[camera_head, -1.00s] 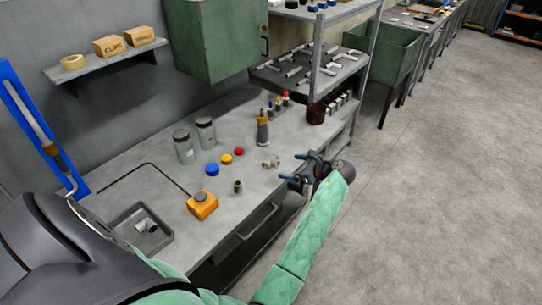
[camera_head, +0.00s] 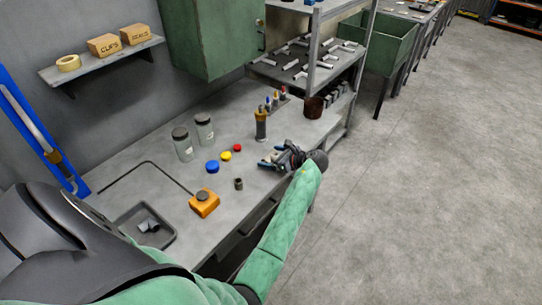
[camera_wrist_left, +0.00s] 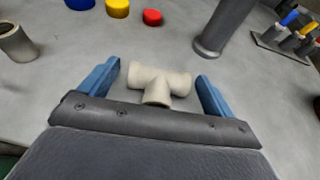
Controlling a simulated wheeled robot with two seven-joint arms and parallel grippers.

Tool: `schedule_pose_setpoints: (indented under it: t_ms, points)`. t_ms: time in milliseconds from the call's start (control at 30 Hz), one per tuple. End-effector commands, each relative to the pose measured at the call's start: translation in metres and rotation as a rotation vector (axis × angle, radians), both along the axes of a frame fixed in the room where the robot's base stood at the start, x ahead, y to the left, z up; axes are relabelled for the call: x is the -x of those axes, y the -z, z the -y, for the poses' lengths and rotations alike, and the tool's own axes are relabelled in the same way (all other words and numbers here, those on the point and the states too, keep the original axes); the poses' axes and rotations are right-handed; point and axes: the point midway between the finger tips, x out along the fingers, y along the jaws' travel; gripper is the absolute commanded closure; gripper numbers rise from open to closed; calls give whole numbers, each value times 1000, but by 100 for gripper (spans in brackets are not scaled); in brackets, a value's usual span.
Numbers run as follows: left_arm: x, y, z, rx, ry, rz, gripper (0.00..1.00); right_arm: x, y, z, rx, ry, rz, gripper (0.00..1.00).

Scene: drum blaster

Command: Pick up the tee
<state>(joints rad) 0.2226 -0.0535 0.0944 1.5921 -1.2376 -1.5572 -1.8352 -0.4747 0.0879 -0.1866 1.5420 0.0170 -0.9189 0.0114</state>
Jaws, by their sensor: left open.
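The tee (camera_wrist_left: 160,83) is a pale beige pipe fitting lying on the grey workbench. In the left wrist view it lies between the two blue fingers of my left gripper (camera_wrist_left: 160,88), with a gap on each side. In the head view my left gripper (camera_head: 268,160) is low over the bench and mostly hides the tee. The left gripper is open and holds nothing. My right gripper is not in view.
Blue, yellow and red caps (camera_head: 226,156) and a small dark fitting (camera_head: 239,184) lie left of the gripper. An orange block (camera_head: 204,203) and a grey tray (camera_head: 146,226) are nearer.

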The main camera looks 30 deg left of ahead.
Motion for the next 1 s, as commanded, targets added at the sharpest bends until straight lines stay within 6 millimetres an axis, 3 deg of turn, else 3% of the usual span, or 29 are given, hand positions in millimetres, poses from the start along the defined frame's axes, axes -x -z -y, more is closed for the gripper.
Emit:
schedule_pose_setpoints:
  t_ms: [367, 600, 667, 1000]
  points:
    - [0, 4, -6, 1, 0, -1, 12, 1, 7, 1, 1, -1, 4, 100]
    - [0, 4, -6, 1, 0, 0, 60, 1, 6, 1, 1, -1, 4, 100]
    - [0, 3, -6, 0, 1, 0, 68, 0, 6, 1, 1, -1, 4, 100]
    - [-1, 0, -8, 0, 1, 0, 68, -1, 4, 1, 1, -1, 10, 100]
